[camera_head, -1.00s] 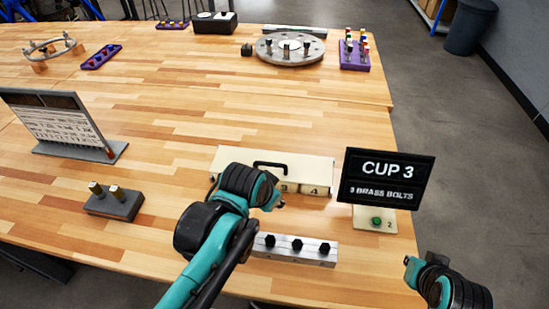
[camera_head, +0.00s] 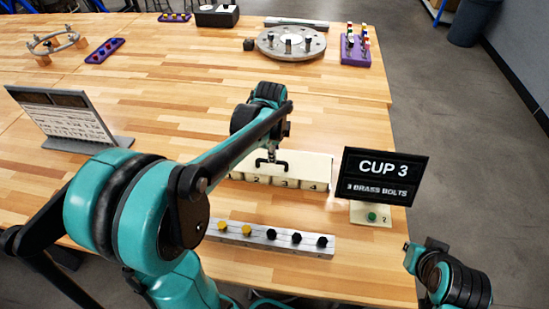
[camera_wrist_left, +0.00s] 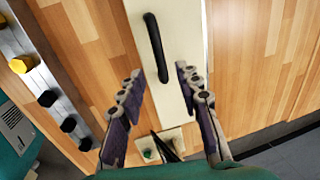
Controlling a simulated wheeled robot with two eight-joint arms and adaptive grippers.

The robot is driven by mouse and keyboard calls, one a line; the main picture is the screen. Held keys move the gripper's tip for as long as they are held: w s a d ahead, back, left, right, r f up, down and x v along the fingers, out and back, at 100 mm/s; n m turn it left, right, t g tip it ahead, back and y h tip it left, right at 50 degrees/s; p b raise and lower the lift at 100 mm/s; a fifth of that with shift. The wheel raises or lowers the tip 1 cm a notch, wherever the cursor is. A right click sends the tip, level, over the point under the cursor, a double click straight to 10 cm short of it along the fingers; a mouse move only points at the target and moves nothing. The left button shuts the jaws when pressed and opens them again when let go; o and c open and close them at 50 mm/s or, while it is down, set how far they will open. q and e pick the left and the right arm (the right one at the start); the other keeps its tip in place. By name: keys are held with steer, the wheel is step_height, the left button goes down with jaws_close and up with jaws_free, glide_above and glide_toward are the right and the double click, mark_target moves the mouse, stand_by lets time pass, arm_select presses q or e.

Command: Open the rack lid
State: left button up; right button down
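The cream rack (camera_head: 312,184) has numbered compartments along its front; 2, 3 and 4 are readable. Its flat cream lid (camera_head: 312,163) looks closed. A black bar handle (camera_head: 272,161) stands on the lid and also shows in the left wrist view (camera_wrist_left: 155,48). My left gripper (camera_wrist_left: 158,76) is open and empty; its two fingers point at the lid, and the handle lies ahead, in line with the gap between them. In the head view the left arm hides part of the lid. My right gripper (camera_head: 408,257) is at the bottom right, away from the rack; its fingers are unclear.
A black "CUP 3, 3 BRASS BOLTS" sign (camera_head: 384,177) stands right of the rack, with a green button (camera_head: 372,216) below it. A metal bar with yellow and black bolts (camera_head: 320,249) lies in front. Turbine parts stand far back; mid-table is clear.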

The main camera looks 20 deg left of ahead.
arm_select(q)
steer(key=f, duration=0.2)
steer(key=w+f+b, duration=0.1)
steer(key=f, duration=0.2)
steer(key=shift+a, duration=0.15)
steer(key=shift+c, duration=0.3)
jaws_close()
